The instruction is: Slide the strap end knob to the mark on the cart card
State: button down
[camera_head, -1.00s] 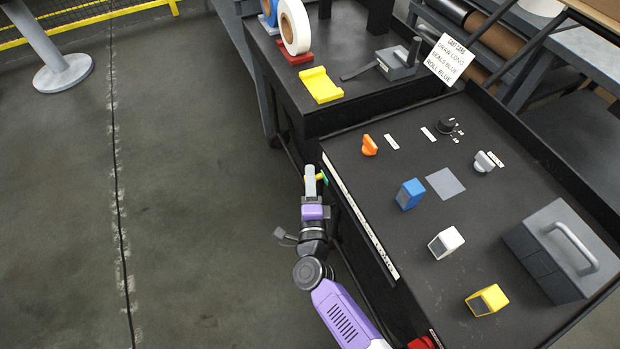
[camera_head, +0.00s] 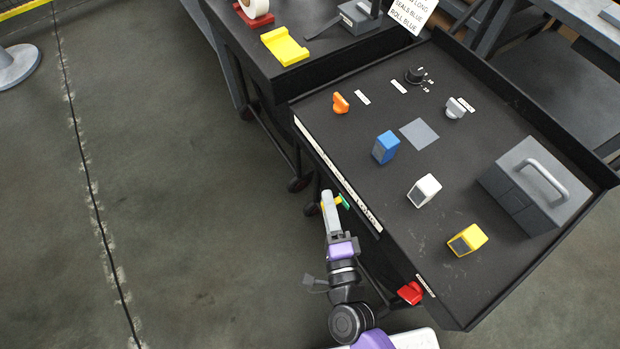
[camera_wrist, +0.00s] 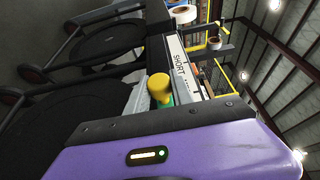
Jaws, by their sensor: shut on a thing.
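The strap end knob is yellow with a green part (camera_head: 345,202), at the left side of the black cart (camera_head: 405,255). The wrist view shows its yellow cap (camera_wrist: 160,84) between my jaws. My gripper (camera_head: 331,202) is shut on it, beside the white scale strip (camera_head: 335,176), nearer the strip's near end. The strip reads "SHORT" in the wrist view (camera_wrist: 181,68); its other marks are too small to read.
The cart top holds an orange knob (camera_head: 340,103), a black dial (camera_head: 414,76), a grey knob (camera_head: 455,108), blue (camera_head: 386,147), white (camera_head: 424,190) and yellow (camera_head: 467,240) blocks, and a grey handled box (camera_head: 537,185). A red part (camera_head: 410,293) juts from the near corner.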

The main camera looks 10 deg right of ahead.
jog(key=s+d, duration=0.2)
jog(key=s, duration=0.4)
jog(key=shift+d+b, duration=0.2)
jog(key=shift+b, duration=0.2)
jog(key=c, duration=1.1)
grip_release()
jog(key=s+b, duration=0.1)
jog(key=s, duration=0.7)
